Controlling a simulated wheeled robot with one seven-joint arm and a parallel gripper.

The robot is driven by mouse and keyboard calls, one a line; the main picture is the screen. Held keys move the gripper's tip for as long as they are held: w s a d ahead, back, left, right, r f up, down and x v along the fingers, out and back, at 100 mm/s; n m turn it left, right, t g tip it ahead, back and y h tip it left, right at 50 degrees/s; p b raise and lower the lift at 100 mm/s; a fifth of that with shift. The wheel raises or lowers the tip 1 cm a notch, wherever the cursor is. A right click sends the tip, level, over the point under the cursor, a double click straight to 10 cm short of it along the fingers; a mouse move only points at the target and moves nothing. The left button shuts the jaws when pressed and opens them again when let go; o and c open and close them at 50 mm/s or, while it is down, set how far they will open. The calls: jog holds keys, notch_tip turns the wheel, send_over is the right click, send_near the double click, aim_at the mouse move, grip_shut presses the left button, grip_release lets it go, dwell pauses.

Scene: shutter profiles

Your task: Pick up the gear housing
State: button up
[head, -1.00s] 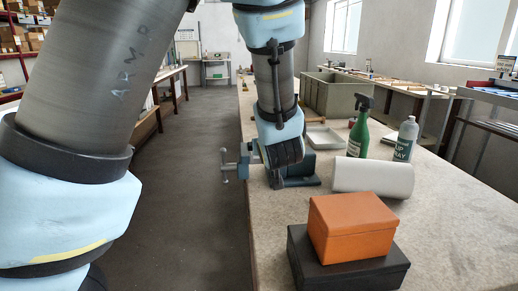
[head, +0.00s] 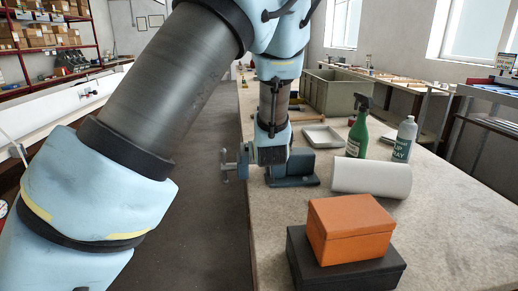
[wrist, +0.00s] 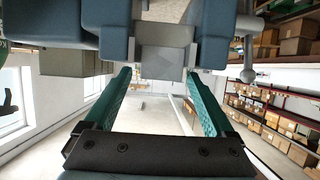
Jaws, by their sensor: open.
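A grey block (wrist: 165,62), which looks like the gear housing, sits between the blue-grey jaws of a vise in the wrist view. The vise (head: 300,168) stands at the left edge of the workbench in the head view. My gripper (wrist: 159,74) is open, with its two green fingers apart and their tips near the block's two sides. I cannot tell whether they touch it. In the head view my wrist is right at the vise and hides the block and the fingertips.
An orange box (head: 350,230) lies on a black box (head: 340,268) at the bench front. A white roll (head: 371,178), a green spray bottle (head: 359,133), a pale bottle (head: 404,140) and a shallow tray (head: 323,137) stand right of the vise. A large bin (head: 335,95) is behind.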

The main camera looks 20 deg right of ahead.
jog(key=shift+c, duration=0.4)
grip_shut()
dwell(0.5)
